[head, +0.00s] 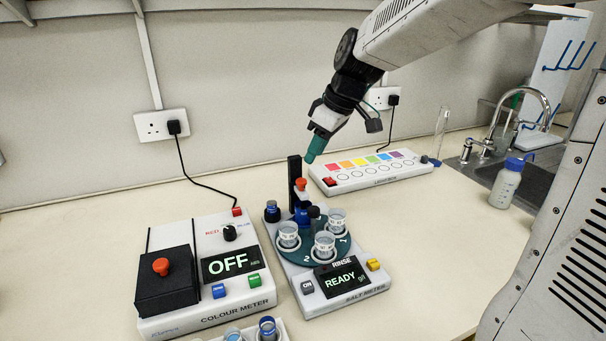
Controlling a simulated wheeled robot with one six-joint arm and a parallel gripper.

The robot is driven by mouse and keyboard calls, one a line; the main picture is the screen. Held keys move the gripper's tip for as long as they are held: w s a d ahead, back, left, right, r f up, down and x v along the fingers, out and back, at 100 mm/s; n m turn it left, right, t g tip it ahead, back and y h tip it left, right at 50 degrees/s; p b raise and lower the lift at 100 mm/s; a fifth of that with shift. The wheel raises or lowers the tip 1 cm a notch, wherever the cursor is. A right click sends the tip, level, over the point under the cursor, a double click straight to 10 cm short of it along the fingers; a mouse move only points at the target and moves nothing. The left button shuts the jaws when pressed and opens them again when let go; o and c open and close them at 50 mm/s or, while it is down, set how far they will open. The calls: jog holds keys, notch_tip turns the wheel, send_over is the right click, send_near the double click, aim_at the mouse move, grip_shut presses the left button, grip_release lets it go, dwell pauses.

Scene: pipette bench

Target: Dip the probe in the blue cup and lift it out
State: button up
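The salt meter (350,303) stands mid-bench with "READY" on its display. A black upright post (294,180) at its back carries an orange knob (301,184), which looks like the top of the probe's slide; the probe tip is hard to make out. Directly below is a small blue part (302,214), possibly the blue cup; I cannot tell. Clear cups (324,246) stand on the dark green turntable (300,254). My gripper (316,152), with teal fingers, hangs above and slightly right of the post, apart from it. Whether its fingers are open is unclear.
The colour meter (250,304), reading "OFF", stands left. A rack at the bottom edge holds a blue-rimmed vial (267,326). A dark blue-capped vial (271,212) is beside the post. The light box (350,182), wash bottle (505,187) and sink (530,178) are right.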

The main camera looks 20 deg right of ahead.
aim_at(302, 180)
jog(key=shift+n, duration=0.3)
jog(key=x, duration=0.8)
jog(key=shift+w+d, duration=0.1)
jog(key=shift+c, duration=0.3)
